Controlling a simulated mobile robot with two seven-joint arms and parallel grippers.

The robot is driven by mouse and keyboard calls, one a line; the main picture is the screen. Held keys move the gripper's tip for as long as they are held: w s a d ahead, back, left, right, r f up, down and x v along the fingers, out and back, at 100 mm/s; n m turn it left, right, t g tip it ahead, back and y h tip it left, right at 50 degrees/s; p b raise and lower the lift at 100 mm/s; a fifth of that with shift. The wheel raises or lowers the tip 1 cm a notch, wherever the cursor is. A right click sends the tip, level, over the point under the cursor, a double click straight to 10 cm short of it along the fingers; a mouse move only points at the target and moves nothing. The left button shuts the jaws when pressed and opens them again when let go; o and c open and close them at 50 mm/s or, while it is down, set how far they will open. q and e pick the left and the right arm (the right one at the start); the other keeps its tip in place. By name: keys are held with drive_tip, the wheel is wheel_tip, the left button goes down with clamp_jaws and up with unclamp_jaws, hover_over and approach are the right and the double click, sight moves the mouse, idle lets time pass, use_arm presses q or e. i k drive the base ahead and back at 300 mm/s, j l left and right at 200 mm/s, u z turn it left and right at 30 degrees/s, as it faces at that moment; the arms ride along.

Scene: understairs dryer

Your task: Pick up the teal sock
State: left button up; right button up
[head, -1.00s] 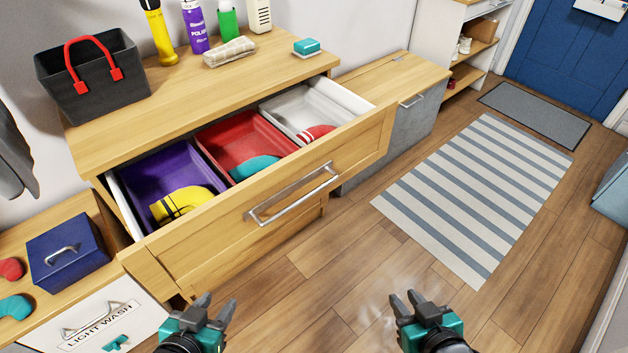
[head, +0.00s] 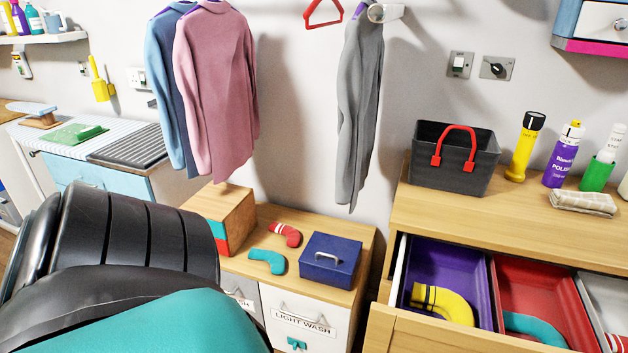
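A teal sock (head: 268,259) lies flat on the low wooden bench top, in front of a red sock (head: 286,234) and left of a dark blue box. A second teal sock (head: 535,327) lies in the red tray of the open drawer at lower right, partly cut off by the drawer front. A large black and teal arm part of mine fills the lower left and covers part of the bench front. Neither gripper shows in this view.
The dark blue box (head: 329,260) and a wooden block (head: 219,219) flank the socks. The open drawer (head: 398,335) juts out on the right, with a yellow sock (head: 443,303) in its purple tray (head: 447,268). Shirts (head: 216,90) hang above the bench.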

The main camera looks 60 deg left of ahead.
sight(277, 262)
drive_tip(key=u, duration=2.25)
drive_tip(key=z, duration=1.9)
drive_tip(key=u, duration=1.85)
drive_tip(key=z, duration=0.1)
